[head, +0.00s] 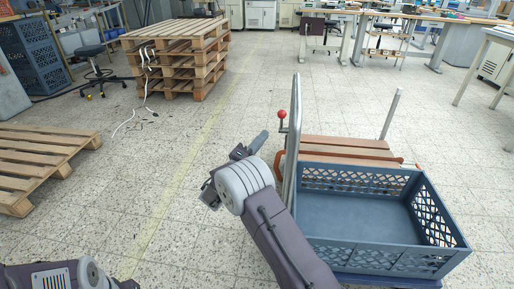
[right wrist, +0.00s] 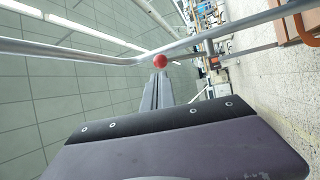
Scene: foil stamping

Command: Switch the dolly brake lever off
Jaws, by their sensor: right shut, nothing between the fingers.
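The brake lever's red ball knob (head: 282,114) stands up on a thin stem beside the dolly's upright metal handle bar (head: 297,110). The dolly (head: 345,144) has a brown slatted wooden deck. My right gripper (head: 262,138) is shut and empty, just left of and below the red knob in the head view. In the right wrist view the closed fingers (right wrist: 160,78) point at the red knob (right wrist: 159,61), which appears just past their tips. Whether they touch cannot be told. The lever's lower end is hidden behind my arm. My left gripper is out of view.
Stacked pallets (head: 175,45) stand at the back left, and another pallet (head: 40,150) lies at the left. A stool (head: 92,66) stands near the stack. The tiled floor between the pallets and dolly is clear.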

